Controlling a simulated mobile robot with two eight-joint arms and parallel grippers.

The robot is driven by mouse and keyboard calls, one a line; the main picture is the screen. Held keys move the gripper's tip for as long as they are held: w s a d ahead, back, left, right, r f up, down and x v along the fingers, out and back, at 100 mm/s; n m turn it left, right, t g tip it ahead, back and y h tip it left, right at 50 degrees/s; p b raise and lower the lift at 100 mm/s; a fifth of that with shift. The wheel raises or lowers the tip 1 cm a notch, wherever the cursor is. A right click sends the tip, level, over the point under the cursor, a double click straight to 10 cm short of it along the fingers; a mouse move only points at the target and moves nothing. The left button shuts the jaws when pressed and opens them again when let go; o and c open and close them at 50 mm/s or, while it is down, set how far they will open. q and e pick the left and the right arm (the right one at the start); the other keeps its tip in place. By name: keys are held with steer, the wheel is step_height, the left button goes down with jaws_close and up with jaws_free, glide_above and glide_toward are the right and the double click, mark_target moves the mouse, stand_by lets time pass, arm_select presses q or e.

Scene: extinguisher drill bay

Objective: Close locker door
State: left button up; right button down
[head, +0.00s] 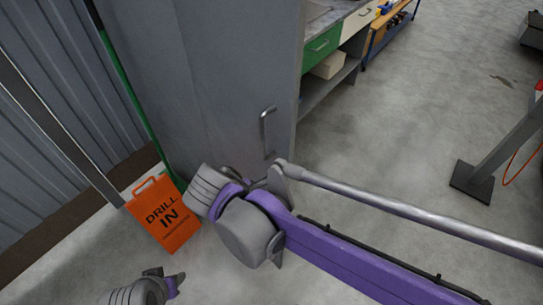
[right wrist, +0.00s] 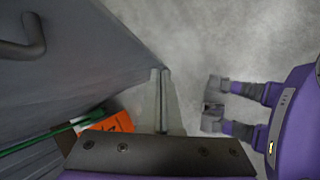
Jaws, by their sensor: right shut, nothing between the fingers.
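The grey locker door (head: 215,75) fills the upper left of the head view, with a metal handle (head: 267,130) near its right edge. The handle also shows at the upper left of the right wrist view (right wrist: 30,40). How far the door stands open is unclear. My right gripper (right wrist: 161,100) is shut and empty, its fingertips beside the door's lower edge; contact cannot be told. In the head view my right arm's own links mostly hide it, low in front of the door. My left gripper (head: 174,283) is at the bottom left, apart from the door; its jaws are unclear.
An orange drill sign (head: 166,215) stands on the floor left of my right wrist. A workbench with a green drawer (head: 322,45) lies behind the door. A grey stand (head: 490,160) is at the right. The concrete floor between is mostly clear.

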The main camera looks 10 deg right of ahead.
steer(key=w+a+r+n+t+h+p, duration=0.1)
steer(key=w+a+r+n+h+p, duration=0.15)
steer(key=a+r+n, duration=0.55)
arm_select(q)
steer(key=shift+w+a+r+p, duration=0.15)
steer(key=shift+r+p, duration=0.1)
steer(key=shift+r, duration=1.1)
steer(key=shift+w+r+p, duration=0.15)
steer(key=shift+r+p, duration=0.05)
steer(key=shift+r, duration=1.1)
arm_select(e)
steer(key=w+d+f+m, duration=0.1)
steer(key=w+d+f, duration=0.1)
steer(key=d, duration=0.3)
steer(key=w+d+f+m, duration=0.1)
steer(key=w+d+f, duration=0.2)
steer(key=d, duration=0.2)
steer(key=shift+d+f+m, duration=0.25)
steer(key=shift+f+m, duration=0.05)
steer(key=shift+w, duration=0.1)
